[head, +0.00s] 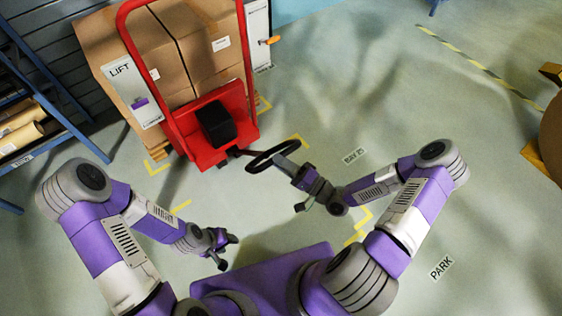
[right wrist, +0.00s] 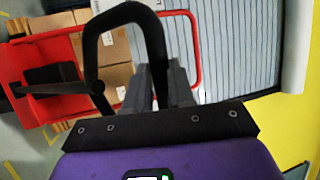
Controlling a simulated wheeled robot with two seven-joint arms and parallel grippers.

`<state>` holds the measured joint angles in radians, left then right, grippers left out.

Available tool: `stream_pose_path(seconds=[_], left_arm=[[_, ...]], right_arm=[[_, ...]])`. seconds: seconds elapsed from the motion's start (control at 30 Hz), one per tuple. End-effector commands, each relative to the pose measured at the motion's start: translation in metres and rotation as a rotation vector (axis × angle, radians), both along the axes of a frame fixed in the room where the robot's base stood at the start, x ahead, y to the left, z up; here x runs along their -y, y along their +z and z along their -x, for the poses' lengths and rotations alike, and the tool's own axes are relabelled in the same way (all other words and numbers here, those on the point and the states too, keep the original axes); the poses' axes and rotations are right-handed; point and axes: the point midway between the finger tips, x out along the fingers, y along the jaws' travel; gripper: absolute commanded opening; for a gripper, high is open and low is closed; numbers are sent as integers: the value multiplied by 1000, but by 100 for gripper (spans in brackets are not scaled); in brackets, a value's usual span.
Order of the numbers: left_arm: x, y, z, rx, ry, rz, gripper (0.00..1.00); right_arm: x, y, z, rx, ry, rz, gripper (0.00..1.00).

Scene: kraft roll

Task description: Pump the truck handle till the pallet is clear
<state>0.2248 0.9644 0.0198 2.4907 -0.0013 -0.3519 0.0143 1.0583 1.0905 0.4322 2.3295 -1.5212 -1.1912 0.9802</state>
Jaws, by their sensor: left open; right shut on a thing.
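The red pallet truck (head: 215,125) stands at upper centre of the head view with a black block on its front. Its black loop handle (head: 273,155) leans out toward me. My right gripper (head: 297,174) is shut on the handle; the right wrist view shows the fingers (right wrist: 160,88) at one side of the black loop (right wrist: 125,14). Brown cartons (head: 190,45) are stacked behind the truck's red frame. The pallet under them is mostly hidden, so I cannot tell its height off the floor. My left gripper (head: 222,250) is open and empty, low over the floor.
A white LIFT board (head: 130,88) with a purple marker stands left of the cartons. Another board with an orange pointer (head: 272,40) stands right of them. A blue rack (head: 45,100) holds rolls at the left. Open floor lies right, past the PARK label (head: 441,268).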

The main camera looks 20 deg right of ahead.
Motion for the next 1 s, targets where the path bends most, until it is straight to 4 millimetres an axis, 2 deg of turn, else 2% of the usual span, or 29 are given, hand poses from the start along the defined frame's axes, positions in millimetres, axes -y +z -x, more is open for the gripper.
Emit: stream_pose_path(seconds=[0.03,0.07,0.2,0.23,0.77,0.87,1.0], left_arm=[[0,-1,0,0,0,0,48],[0,-1,0,0,0,0,48],[0,-1,0,0,0,0,48],[0,0,0,0,0,0,48],[0,0,0,0,0,0,48],[0,1,0,0,0,0,48],[0,5,0,0,0,0,48]], right_arm=[[1,-9,0,-27,-1,14,0],[1,-9,0,-27,-1,14,25],[1,-8,0,-24,1,15,46],[1,-8,0,-23,0,15,48],[1,-5,1,-17,2,13,48],[6,-7,6,-16,0,15,48],[21,-11,22,-17,-1,15,48]])
